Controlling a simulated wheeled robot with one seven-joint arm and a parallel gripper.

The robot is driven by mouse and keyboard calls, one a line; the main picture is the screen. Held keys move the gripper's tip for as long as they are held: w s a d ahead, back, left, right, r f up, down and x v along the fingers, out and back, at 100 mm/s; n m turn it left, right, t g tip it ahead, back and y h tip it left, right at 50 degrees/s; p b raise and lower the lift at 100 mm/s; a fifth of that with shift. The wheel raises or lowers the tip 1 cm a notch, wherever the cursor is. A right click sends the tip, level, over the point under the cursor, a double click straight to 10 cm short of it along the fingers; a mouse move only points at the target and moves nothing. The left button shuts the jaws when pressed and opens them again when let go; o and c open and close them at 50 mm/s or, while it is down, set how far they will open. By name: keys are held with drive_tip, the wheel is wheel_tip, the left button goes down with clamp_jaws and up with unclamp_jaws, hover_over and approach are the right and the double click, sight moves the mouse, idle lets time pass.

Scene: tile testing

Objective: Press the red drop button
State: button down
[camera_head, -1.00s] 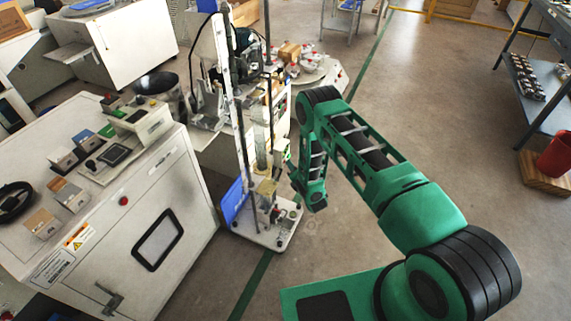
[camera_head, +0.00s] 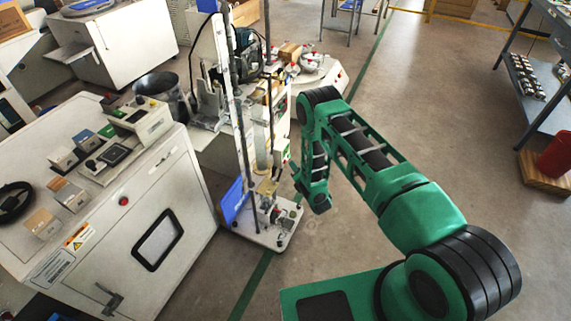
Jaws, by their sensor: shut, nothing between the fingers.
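The drop-test rig (camera_head: 232,110) stands left of my arm, with tall uprights, a blue panel and a white base plate. A tiny red spot (camera_head: 291,214) shows on its base, and a small green and red control (camera_head: 287,156) sits by the bench edge. I cannot tell which is the drop button. My gripper (camera_head: 294,167) is small in the view, close to the rig's right side. It is shut and empty. Whether it touches the rig or a button cannot be told.
A white cabinet (camera_head: 195,245) with a red round button (camera_head: 124,201) and a dark-framed window stands at left. A round table (camera_head: 330,75) with several parts is behind the rig. A red bin (camera_head: 555,155) is at far right.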

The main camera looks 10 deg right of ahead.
drive_tip(key=s+d, duration=0.1)
drive_tip(key=d, duration=0.1)
drive_tip(key=s+d, duration=0.2)
idle(0.7)
idle(0.6)
